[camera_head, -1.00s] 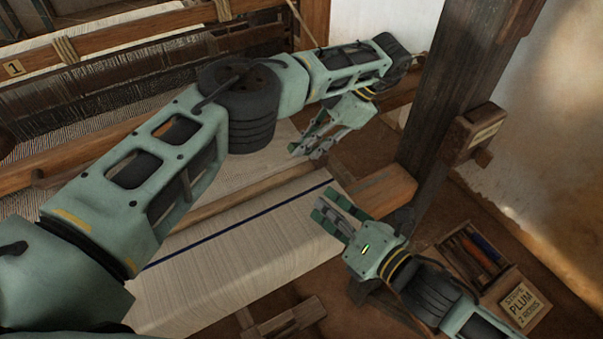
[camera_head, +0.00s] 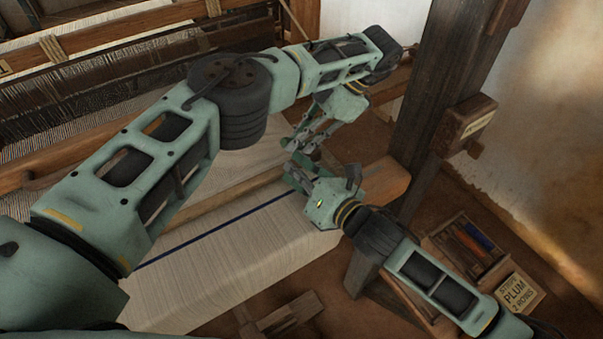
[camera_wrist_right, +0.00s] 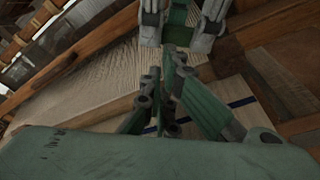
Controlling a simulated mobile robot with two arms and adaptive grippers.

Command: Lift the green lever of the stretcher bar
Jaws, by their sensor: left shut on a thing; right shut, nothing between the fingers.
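A wooden bar (camera_head: 232,193) lies across the pale cloth (camera_head: 225,250) and runs toward my grippers; I take it for the stretcher bar. Its green lever cannot be told apart among the green gripper parts. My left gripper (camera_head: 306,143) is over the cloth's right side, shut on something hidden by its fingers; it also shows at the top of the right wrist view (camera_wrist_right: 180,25). My right gripper (camera_head: 293,172) is shut and empty, just in front of and below the left one. Its fingertips (camera_wrist_right: 170,60) point at the left gripper with a small gap or contact I cannot tell.
A thick wooden post (camera_head: 430,90) stands right of the grippers, with a beam end (camera_head: 385,183) beside them. A tray (camera_head: 468,245) of coloured sticks and a "PLUM" card (camera_head: 517,292) are lower right. The dark reed (camera_head: 110,90) is at the left.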

